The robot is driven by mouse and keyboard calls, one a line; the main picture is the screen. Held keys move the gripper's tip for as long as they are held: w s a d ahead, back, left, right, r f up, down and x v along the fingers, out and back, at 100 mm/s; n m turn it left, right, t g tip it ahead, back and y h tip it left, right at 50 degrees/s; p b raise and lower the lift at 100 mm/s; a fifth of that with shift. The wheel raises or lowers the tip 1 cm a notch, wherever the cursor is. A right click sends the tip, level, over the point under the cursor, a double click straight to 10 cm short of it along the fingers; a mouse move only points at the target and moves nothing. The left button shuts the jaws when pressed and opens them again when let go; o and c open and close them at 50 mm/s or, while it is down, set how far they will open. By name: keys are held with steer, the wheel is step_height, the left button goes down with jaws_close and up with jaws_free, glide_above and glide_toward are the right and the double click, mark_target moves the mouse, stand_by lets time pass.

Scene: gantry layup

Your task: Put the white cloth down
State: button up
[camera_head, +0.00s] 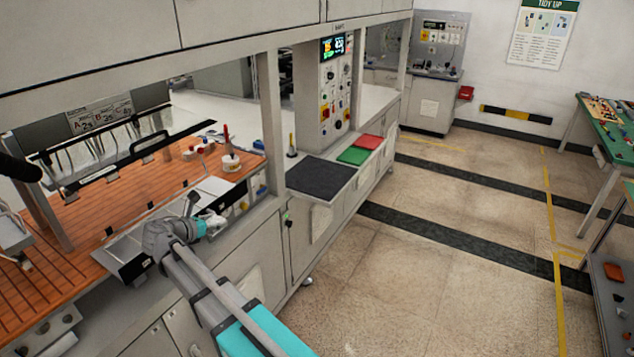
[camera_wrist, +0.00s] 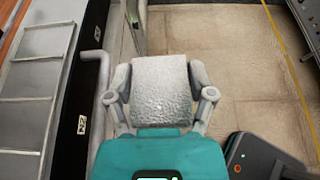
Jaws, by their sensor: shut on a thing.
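The white cloth (camera_wrist: 162,88) shows in the wrist view as a pale, rough-textured, roughly square piece between the fingers. My gripper (camera_wrist: 162,96) is shut on it, one finger at each side. The floor shows beyond the cloth, and the cloth seems clear of any surface there. In the head view my gripper (camera_head: 208,224) is at the front edge of the machine, right of the orange slatted bed. The cloth is small and hard to separate from the fingers there.
A dark mat (camera_head: 320,177) lies on the ledge at the cabinet front, with a green pad (camera_head: 354,156) and a red pad (camera_head: 369,142) behind it. The slatted bed (camera_head: 110,205) carries small items. A green-topped table (camera_head: 610,130) stands at right. Floor between is open.

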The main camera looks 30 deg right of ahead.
step_height(320, 180, down, 8)
steer(key=b, duration=0.6)
steer(key=shift+b, duration=0.4)
steer(key=shift+s, duration=0.15)
